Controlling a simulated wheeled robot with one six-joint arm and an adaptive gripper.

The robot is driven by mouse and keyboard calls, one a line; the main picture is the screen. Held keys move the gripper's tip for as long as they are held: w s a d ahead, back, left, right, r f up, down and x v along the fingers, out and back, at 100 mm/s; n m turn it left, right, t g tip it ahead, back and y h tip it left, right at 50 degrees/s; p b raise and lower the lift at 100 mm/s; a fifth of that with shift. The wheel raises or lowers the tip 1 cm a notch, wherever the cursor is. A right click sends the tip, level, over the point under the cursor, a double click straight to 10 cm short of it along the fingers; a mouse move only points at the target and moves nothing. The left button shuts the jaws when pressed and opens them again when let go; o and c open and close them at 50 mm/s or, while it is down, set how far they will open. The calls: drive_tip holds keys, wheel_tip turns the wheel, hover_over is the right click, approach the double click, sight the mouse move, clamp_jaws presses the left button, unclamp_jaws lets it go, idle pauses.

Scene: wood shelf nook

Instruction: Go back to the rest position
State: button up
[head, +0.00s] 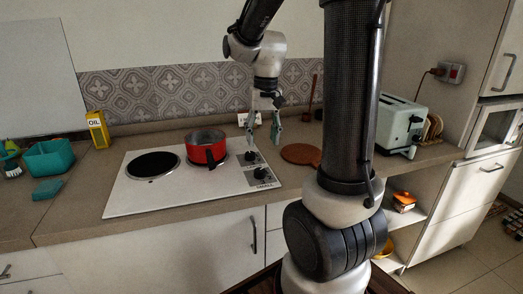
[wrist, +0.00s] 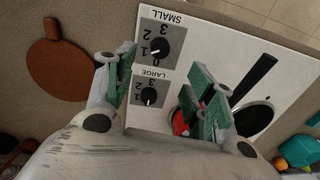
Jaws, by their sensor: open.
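My gripper (head: 264,128) hangs in the head view above the counter, at the right rear of the white stove (head: 150,201). Its green-padded fingers are spread apart with nothing between them. The wrist view shows the open gripper (wrist: 165,83) over the stove's control end. Two black knobs lie beyond the fingers there, one by SMALL (wrist: 159,47) and one by LARGE (wrist: 148,95). My fingers look clear of both knobs. A red pot (head: 204,154) stands on the right burner and is partly hidden by a finger in the wrist view.
A round brown board (head: 301,154) lies right of the stove. A pale green toaster (head: 398,124) stands further right. A yellow oil box (head: 97,129) and a teal tub (head: 49,158) stand at left. The counter's front right strip is bare.

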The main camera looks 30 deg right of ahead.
drive_tip(key=shift+r, duration=0.45)
drive_tip(key=s+a+r+n+t, duration=0.2)
drive_tip(key=s+r, duration=0.1)
drive_tip(key=s, duration=0.5)
drive_tip(key=s+a+r+n+t, duration=0.1)
drive_tip(key=s+r+n+t, duration=0.1)
drive_tip(key=s, duration=0.6)
drive_tip(key=shift+a+r+h, duration=0.3)
drive_tip(key=shift+a+r, duration=0.1)
drive_tip(key=shift+r, duration=0.05)
